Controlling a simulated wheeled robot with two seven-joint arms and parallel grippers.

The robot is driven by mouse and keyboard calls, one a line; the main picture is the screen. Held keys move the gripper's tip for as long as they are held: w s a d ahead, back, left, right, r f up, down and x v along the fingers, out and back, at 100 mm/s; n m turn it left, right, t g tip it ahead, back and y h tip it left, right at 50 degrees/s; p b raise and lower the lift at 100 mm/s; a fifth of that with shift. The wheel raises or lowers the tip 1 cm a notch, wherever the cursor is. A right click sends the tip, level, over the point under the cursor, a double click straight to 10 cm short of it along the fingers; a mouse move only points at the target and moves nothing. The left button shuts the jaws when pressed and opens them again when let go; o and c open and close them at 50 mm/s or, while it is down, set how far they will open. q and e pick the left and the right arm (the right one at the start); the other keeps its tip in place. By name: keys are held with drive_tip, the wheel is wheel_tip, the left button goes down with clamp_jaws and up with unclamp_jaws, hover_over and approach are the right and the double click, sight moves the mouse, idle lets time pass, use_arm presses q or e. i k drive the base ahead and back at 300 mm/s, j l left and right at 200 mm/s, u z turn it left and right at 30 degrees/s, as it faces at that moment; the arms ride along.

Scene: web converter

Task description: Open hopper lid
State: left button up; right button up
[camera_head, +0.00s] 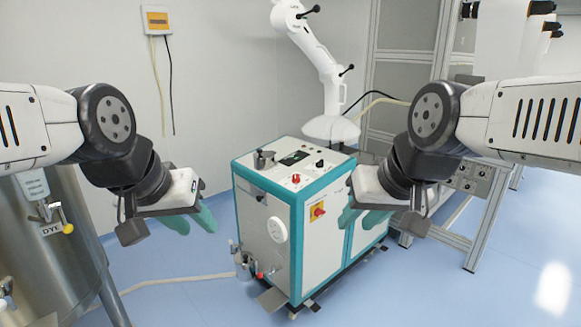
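A white and teal machine (265,210) stands on the floor in the middle of the head view. A small metal cylinder (264,160) with a dark knob on top sits at the back left of its top panel. It may be the hopper with its lid, but I cannot tell for sure; no raised lid shows. My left gripper (192,221) is left of the machine, its teal fingers apart and empty. My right gripper (362,217) is in front of the machine's right side in the picture, its teal fingers apart and empty. Neither gripper visibly touches the cylinder.
A steel tank (62,255) labelled DYE stands at the left. A white robot arm (322,75) rises behind the machine. A metal frame (490,215) stands at the right. A pale hose (175,279) runs along the blue floor, which is clear at front right.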

sight(363, 157)
drive_tip(key=i+l+u, duration=0.15)
drive_tip(key=i+l, duration=0.2)
drive_tip(key=i+l+u, duration=0.2)
drive_tip(key=l, duration=0.3)
drive_tip(key=i+l+u, duration=0.15)
drive_tip(key=i+l, duration=0.45)
drive_tip(key=l, duration=0.15)
drive_tip(key=i+l, duration=0.2)
drive_tip(key=l, duration=0.15)
drive_tip(key=i+l, duration=0.2)
drive_tip(key=l, duration=0.2)
drive_tip(key=i+l, duration=0.25)
drive_tip(key=i+l+u, duration=0.1)
drive_tip(key=l, duration=0.35)
drive_tip(key=i+l, duration=0.5)
drive_tip(key=l, duration=0.25)
drive_tip(key=i+l, duration=0.15)
drive_tip(key=l, duration=0.25)
